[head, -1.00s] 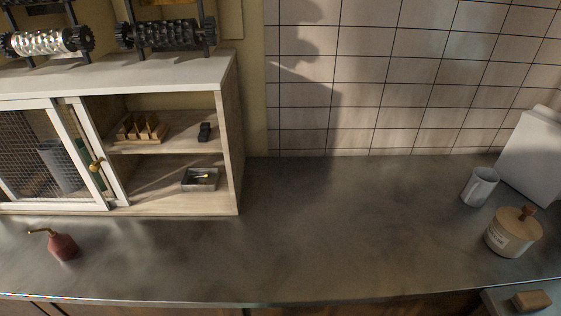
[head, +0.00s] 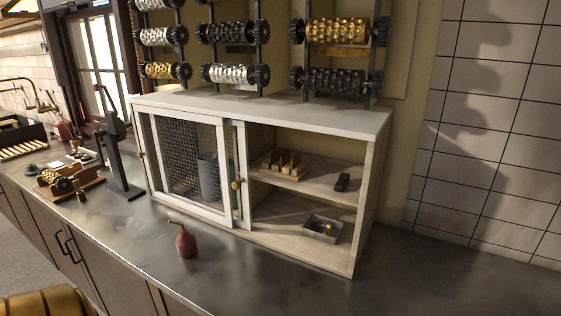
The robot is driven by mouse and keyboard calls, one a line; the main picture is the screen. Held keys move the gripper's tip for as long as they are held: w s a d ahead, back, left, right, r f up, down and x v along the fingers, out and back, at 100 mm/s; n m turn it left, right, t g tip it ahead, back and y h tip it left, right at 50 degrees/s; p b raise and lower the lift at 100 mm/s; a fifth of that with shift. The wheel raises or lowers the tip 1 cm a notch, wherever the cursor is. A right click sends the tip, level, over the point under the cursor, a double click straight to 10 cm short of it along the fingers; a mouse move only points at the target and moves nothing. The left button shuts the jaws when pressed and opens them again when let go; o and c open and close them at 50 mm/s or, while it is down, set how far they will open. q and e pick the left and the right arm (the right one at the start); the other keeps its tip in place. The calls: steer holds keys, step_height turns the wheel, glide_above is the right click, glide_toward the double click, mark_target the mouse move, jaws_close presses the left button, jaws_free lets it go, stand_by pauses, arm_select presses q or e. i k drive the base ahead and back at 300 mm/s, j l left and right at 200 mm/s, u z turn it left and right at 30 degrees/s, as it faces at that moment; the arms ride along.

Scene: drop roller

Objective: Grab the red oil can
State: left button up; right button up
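The red oil can (head: 186,243) stands upright on the dark metal counter (head: 262,284), in front of the cabinet's sliding mesh door. It has a rounded red body and a thin brass spout that points to the left. Nothing touches it. Neither of my grippers shows in the head view.
A white-topped cabinet (head: 275,113) stands right behind the can, its right side open with shelves. A black stand (head: 120,155) and a wooden tray of parts (head: 72,182) are to the left. A golden rounded object (head: 48,303) shows at the bottom left. The counter around the can is clear.

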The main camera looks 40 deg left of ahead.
mark_target(186, 243)
steer(key=u, duration=1.9)
